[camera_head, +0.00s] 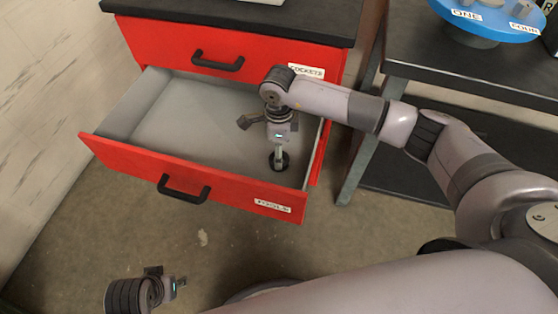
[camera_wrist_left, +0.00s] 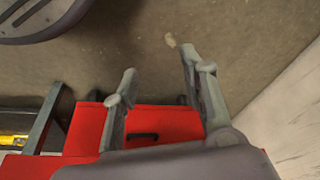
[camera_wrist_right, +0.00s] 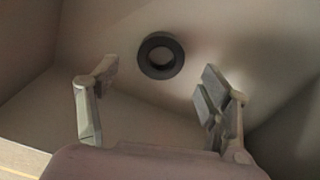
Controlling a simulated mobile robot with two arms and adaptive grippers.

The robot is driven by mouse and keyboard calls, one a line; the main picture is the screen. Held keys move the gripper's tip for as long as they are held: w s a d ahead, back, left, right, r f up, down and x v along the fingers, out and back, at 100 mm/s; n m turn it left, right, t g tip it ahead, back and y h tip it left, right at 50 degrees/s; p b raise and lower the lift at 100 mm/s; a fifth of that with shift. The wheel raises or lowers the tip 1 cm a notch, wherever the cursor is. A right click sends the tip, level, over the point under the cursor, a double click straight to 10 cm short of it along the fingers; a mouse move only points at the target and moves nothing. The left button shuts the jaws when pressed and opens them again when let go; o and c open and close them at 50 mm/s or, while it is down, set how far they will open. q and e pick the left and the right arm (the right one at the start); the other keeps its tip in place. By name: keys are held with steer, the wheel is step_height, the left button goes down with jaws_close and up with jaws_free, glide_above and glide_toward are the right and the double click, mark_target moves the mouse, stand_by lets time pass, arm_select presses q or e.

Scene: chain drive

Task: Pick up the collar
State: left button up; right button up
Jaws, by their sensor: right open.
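The collar is a dark grey ring (camera_wrist_right: 161,55) lying on the drawer floor in the right wrist view, ahead of the fingers and between their lines. In the head view the collar (camera_head: 279,163) shows only partly below my right gripper (camera_head: 279,152), which reaches down into the open drawer near its right front corner. My right gripper (camera_wrist_right: 159,70) is open with nothing between its fingers. My left gripper (camera_wrist_left: 160,62) has its fingers apart and empty. In the head view it is at the bottom left, in front of the drawer and away from the collar.
The open red drawer labelled TOOLS (camera_head: 185,180) has walls on all sides; its right wall is close to my right gripper. The drawer above (camera_head: 217,62) is closed. A dark table (camera_head: 480,85) with a blue round stand (camera_head: 490,25) is at the right. The drawer's left part is clear.

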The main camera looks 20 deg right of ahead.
mark_target(285, 157)
step_height(285, 157, down, 4)
steer(key=shift+w+f+b, duration=0.1)
steer(key=shift+f+b, duration=0.15)
steer(key=shift+b, duration=0.05)
arm_select(q)
steer(key=v, duration=0.3)
steer(key=shift+w+r, duration=0.1)
steer(key=shift+w, duration=0.15)
arm_select(e)
steer(key=shift+c, duration=0.2)
steer(key=shift+r, duration=0.1)
steer(key=c, duration=1.6)
